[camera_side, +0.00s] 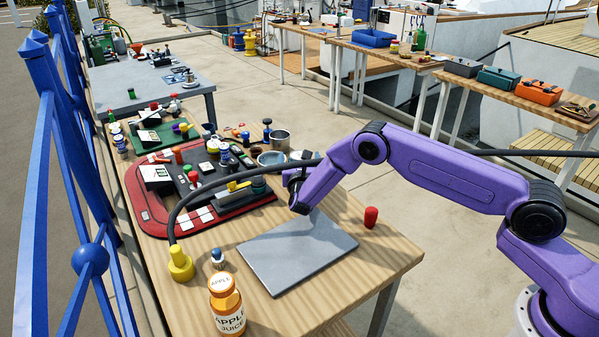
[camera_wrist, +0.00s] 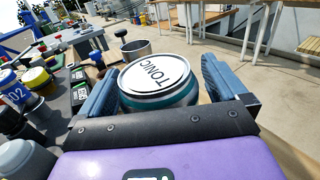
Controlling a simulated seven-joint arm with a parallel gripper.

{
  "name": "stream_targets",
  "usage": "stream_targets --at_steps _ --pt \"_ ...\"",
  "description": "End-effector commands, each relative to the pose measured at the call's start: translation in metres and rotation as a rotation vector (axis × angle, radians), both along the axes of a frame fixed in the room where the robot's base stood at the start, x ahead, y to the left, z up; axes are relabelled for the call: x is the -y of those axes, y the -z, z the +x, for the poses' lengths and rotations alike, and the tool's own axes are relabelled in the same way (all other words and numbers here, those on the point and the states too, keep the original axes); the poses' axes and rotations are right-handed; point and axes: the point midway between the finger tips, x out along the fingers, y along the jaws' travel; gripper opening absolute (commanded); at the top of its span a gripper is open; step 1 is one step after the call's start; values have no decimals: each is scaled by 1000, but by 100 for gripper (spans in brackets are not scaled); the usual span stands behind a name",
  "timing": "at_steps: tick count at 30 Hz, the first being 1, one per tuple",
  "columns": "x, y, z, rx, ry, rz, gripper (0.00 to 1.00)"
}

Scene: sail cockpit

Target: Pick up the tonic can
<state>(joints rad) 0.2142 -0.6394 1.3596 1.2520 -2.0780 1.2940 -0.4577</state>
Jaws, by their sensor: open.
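The tonic can (camera_wrist: 158,82) stands in the wrist view with its pale round lid, marked TONIC, toward the camera and a teal band below the rim. My gripper (camera_wrist: 160,70) is open, with one blue-grey finger on each side of the can. I cannot tell whether either finger touches it. The can's lower part is hidden behind the gripper's dark front plate. In the side view my gripper (camera_side: 288,182) is low over the right end of the red-edged console, and the can's lettering cannot be made out there.
A steel pot (camera_side: 280,139) stands beyond the can. The red and black console (camera_side: 150,212) with raised controls lies to the left. A grey plate (camera_side: 297,252), a red cylinder (camera_side: 371,217), a yellow plug (camera_side: 181,264) and an apple juice bottle (camera_side: 226,306) occupy the near table.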

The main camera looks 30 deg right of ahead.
Motion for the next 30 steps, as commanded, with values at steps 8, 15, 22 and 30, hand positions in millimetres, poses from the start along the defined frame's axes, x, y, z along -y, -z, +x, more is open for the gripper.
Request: stream_targets --at_steps 8,15,22,30 --pt "0 0 0 0 0 0 60" --pt "0 -1 0 2 0 0 29" --pt "-1 -5 0 3 0 1 29" --pt "-1 -35 0 6 0 2 29"
